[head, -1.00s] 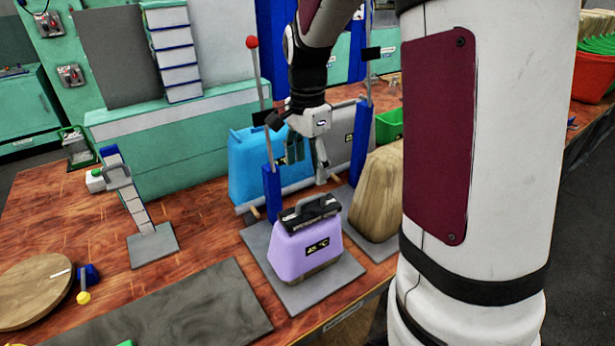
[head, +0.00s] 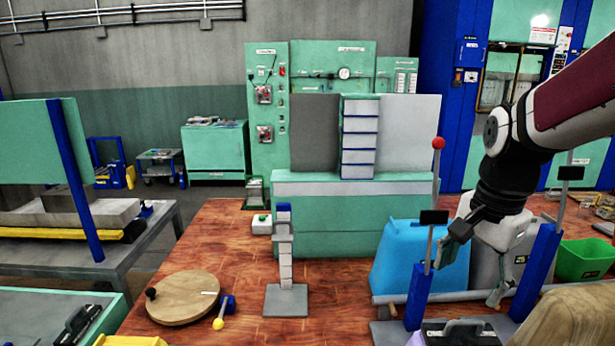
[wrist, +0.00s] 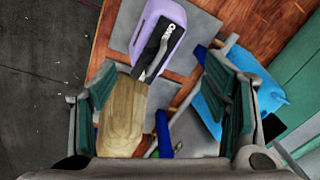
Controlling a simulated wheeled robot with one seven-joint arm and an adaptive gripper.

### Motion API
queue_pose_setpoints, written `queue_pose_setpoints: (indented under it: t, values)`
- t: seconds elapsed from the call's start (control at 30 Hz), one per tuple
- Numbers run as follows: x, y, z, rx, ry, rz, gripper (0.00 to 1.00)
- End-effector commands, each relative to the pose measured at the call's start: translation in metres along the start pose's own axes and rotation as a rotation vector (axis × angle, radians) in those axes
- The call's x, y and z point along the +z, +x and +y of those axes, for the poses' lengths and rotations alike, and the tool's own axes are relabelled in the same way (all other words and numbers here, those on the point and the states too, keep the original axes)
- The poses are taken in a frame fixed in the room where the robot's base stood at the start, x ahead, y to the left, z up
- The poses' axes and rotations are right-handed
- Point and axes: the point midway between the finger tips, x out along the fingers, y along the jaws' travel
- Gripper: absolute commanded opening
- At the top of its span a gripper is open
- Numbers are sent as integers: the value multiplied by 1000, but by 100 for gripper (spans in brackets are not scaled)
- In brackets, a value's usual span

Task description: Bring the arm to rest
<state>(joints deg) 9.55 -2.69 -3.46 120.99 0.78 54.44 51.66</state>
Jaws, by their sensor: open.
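My gripper (head: 473,268) hangs above the right part of the wooden table, fingers pointing down, at the blue posts of a press. It is open and empty. In the wrist view, my gripper (wrist: 168,100) shows its two green-padded fingers spread wide at left and right. Between and beyond them are a purple block (wrist: 161,32) with a black handle and a wooden block (wrist: 124,110). In the head view the purple block is mostly cut off at the bottom edge.
A blue container (head: 405,258) and a green bin (head: 583,259) stand near my gripper. A red-knobbed lever (head: 438,144) rises close by. A green press machine (head: 325,205) stands at the back. A round wooden board (head: 184,297) lies at the left.

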Motion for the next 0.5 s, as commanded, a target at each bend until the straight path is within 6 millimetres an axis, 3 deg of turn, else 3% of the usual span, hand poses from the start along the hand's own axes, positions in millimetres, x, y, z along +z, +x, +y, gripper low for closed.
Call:
queue_pose_setpoints:
  t: [0.03, 0.2, 0.5]
  values:
    - [14, -14, 6, -31, -90, 19, 69]
    - [54, -44, 28, -106, -404, 84, 69]
    - [112, -67, 74, -193, -912, 232, 69]
